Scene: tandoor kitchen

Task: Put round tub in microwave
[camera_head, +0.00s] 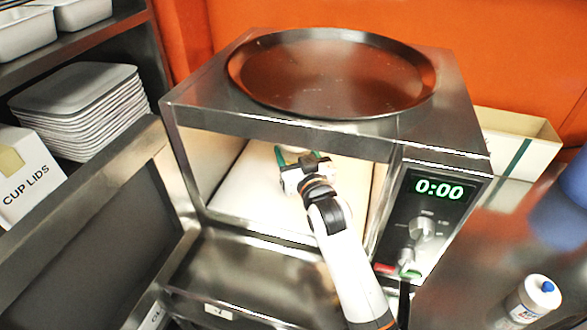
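The microwave (435,155) is a steel box with its door (85,235) swung open to the left and its display reading 0:00. My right arm reaches from the bottom of the picture into the lit cavity. My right gripper (303,163) is inside, above the pale cavity floor (245,190). A small pale thing with a green edge (280,155), perhaps the round tub, shows just beyond the gripper. It is mostly hidden by the gripper and the fingertips are hard to see, so I cannot tell whether it is held. My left gripper is not in view.
A large round dark tray (332,75) lies on top of the microwave. A shelf at left holds stacked plates (80,110) and a cup lids box (28,178). A white bottle with a blue cap (534,300) stands at the lower right. A cream box (515,140) is behind.

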